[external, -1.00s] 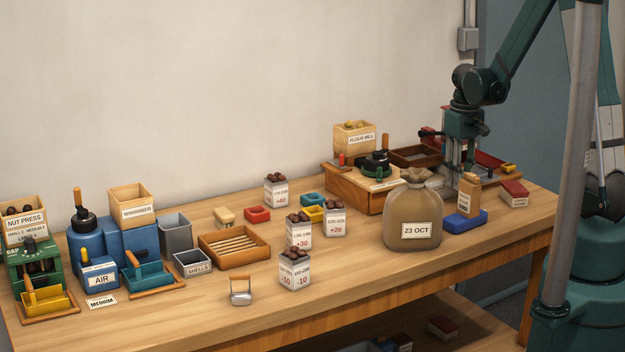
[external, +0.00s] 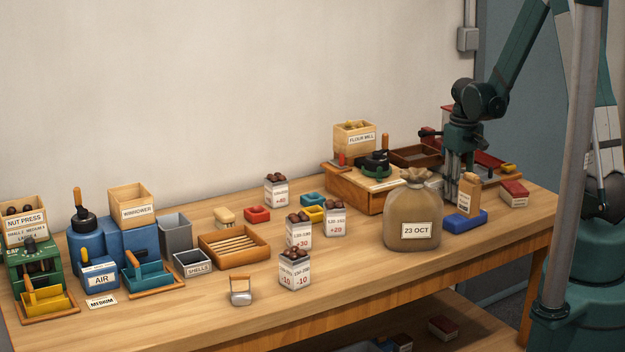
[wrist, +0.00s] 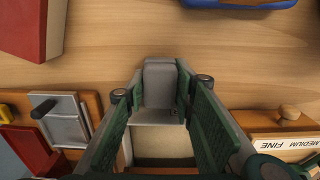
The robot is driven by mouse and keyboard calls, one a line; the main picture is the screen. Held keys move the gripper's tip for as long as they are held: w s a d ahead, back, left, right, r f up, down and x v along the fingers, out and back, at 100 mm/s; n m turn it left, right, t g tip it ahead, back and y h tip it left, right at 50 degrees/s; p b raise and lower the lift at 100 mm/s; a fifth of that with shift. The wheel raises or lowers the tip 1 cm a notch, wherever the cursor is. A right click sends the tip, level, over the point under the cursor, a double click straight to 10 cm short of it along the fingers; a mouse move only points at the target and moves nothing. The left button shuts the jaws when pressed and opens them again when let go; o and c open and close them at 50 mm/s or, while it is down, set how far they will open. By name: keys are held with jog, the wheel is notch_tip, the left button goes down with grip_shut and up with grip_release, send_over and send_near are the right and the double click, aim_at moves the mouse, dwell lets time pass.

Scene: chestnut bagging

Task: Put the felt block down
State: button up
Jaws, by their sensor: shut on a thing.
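My gripper (external: 453,188) points straight down behind the tied brown bag (external: 412,218), beside the flour mill (external: 365,185). The bag and a small tan pouch partly hide its fingertips and what they hold in the external view. In the wrist view my gripper (wrist: 160,90) has its green fingers closed on the sides of a grey block, which I take as the felt block (wrist: 160,80). Its top stands between the fingertips, over the wooden table. A cream surface lies just below it in the picture; I cannot tell if it belongs to the block. Contact with the table is not clear.
A blue pad (external: 466,219) with the tan pouch (external: 468,193) is close in front. A red box (external: 514,193) stands to the right. Bare table (wrist: 105,70) shows around the block in the wrist view. Cups of chestnuts (external: 297,232) stand farther left.

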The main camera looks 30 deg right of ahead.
jog(key=shift+f, duration=0.15)
jog(key=o, duration=0.9)
jog(key=shift+r+p, duration=0.65)
jog(key=shift+r, duration=5.5)
